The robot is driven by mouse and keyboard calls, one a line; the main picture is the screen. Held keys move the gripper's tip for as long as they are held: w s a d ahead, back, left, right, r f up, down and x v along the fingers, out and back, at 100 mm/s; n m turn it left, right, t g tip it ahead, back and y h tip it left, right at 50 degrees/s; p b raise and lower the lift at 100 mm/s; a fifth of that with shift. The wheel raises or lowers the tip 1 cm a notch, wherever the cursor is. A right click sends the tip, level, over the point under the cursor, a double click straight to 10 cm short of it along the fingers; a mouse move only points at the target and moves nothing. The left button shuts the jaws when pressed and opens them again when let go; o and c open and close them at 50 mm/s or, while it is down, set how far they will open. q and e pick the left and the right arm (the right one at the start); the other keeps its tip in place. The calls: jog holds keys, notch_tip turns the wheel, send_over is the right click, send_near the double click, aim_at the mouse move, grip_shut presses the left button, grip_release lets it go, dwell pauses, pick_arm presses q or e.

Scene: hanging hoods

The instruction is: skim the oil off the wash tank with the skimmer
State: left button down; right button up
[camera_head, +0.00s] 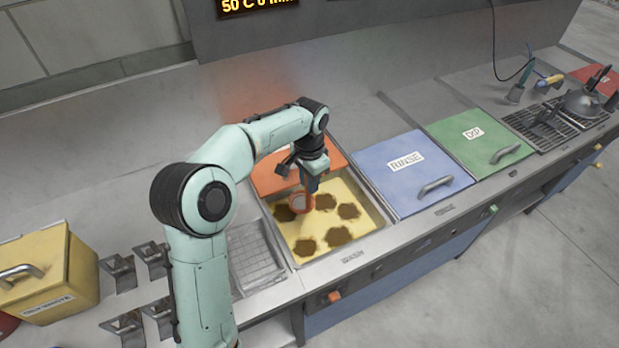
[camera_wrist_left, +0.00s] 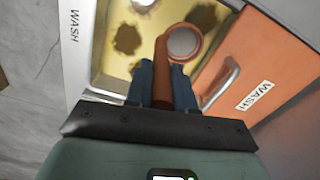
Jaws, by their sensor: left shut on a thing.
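The wash tank (camera_head: 287,258) is open, its yellow liquid showing several dark brown oil patches (camera_head: 310,247). The skimmer (camera_head: 301,203) has an orange rim and a pale round head. My left gripper (camera_head: 313,183) is shut on the skimmer's orange handle, above the tank's back left part. In the left wrist view the handle (camera_wrist_left: 162,75) runs between the blue fingers to the round head (camera_wrist_left: 183,42). I cannot tell whether the head touches the liquid. The orange WASH lid (camera_wrist_left: 265,80) lies behind the tank. My right gripper does not show.
Right of the tank are a closed blue RINSE lid (camera_head: 400,190) and a green DIP lid (camera_head: 470,150). Left of it are a wire rack (camera_head: 255,262), several metal holders (camera_head: 125,275) and a yellow lidded bin (camera_head: 50,275). A kettle (camera_head: 583,102) stands far right.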

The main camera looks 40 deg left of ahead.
aim_at(309, 203)
pick_arm(q)
jog(key=shift+s+f, duration=0.15)
jog(key=shift+f, duration=0.7)
jog(key=shift+f+b, duration=1.8)
jog(key=shift+f, duration=2.15)
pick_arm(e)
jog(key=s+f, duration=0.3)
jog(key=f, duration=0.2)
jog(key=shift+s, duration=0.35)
